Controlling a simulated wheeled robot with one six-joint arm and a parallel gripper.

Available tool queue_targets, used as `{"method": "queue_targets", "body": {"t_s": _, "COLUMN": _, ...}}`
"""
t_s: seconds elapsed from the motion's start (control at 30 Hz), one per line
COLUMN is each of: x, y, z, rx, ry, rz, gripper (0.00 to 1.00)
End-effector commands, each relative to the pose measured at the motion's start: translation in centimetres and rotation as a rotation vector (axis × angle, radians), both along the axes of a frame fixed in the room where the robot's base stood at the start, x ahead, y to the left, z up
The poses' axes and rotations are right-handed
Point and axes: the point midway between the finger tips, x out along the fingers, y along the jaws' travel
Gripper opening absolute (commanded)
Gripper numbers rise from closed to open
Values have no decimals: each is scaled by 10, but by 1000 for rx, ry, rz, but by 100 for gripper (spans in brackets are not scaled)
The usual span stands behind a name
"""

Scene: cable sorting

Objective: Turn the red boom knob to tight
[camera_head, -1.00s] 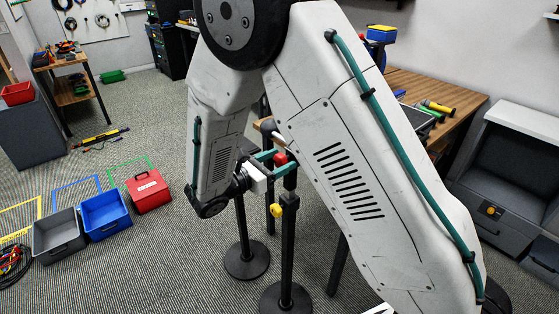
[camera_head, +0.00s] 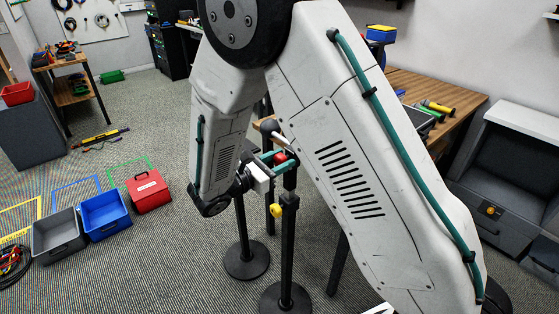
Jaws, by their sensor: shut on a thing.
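The red boom knob (camera_head: 281,158) sits near the top of a black stand (camera_head: 287,240) in the middle of the view. My gripper (camera_head: 278,161) has green fingers and reaches it from the left, below my large white arm. The fingers are shut on the red knob, one on each side, and cover part of it. The knob's markings are too small to read, so its setting cannot be told.
A yellow knob (camera_head: 276,210) is lower on the same stand. Another black stand base (camera_head: 246,260) is close by on the left. A wooden bench (camera_head: 410,85) is behind my arm. Grey, blue (camera_head: 104,215) and red boxes (camera_head: 148,191) stand on the floor at left.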

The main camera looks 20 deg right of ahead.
Motion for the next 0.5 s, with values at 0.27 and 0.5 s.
{"method": "queue_targets", "body": {"t_s": 0.27, "x": -1, "y": 0, "z": 0, "rx": 66, "ry": -204, "rz": 0, "gripper": 15}}
{"method": "queue_targets", "body": {"t_s": 0.5, "x": -2, "y": 0, "z": -1, "rx": 137, "ry": -422, "rz": 0, "gripper": 15}}
